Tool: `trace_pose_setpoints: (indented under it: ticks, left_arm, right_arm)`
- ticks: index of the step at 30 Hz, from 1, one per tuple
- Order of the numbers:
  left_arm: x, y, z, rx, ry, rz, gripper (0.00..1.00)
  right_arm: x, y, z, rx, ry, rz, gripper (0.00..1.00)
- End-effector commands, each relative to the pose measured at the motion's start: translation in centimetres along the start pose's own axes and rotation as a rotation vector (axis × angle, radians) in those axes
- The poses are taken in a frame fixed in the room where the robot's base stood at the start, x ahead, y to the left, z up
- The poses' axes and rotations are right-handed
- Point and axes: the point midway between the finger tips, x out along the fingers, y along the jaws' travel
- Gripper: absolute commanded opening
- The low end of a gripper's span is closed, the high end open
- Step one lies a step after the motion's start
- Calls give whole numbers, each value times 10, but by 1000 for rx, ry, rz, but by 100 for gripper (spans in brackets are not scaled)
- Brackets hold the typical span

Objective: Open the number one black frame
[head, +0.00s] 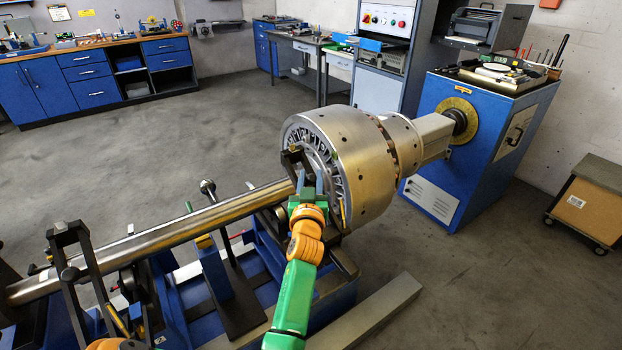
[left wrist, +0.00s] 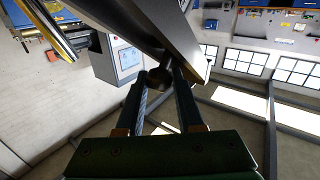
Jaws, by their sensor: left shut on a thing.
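Two black frames stand along the steel shaft (head: 190,222). One black frame (head: 298,156) is beside the big rotor and the other (head: 82,243) is at the left, with a dark ball knob at its side. In the left wrist view, the dark round knob (left wrist: 160,78) sits between the two fingers at the end of a thick grey bar. The fingers partly hide it. My right gripper does not show.
The large metal rotor (head: 345,160) is close to the right of my left gripper. A blue drive cabinet (head: 440,185) stands behind it. Blue supports (head: 205,275) and a grey beam (head: 370,315) lie low around the arm. Open floor (head: 225,120) lies behind the shaft.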

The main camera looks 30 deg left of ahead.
Motion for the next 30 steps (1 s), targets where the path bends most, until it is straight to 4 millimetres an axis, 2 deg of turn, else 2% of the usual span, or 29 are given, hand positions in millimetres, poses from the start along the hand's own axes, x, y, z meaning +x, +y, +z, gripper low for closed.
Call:
trace_pose_setpoints:
  ticks: [7,12,18,29,30]
  left_arm:
    - [2,-1,-3,-4,-5,0,0]
    - [27,-18,-21,-51,-71,-5,0]
    - [53,-37,-17,-62,-81,-5,0]
    - [57,-41,-18,-63,-82,-6,0]
    - [57,-41,-18,-63,-82,-6,47]
  right_arm:
    - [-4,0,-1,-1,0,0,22]
    - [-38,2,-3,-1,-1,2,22]
    - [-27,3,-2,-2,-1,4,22]
    - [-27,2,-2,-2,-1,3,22]
    - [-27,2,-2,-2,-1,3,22]
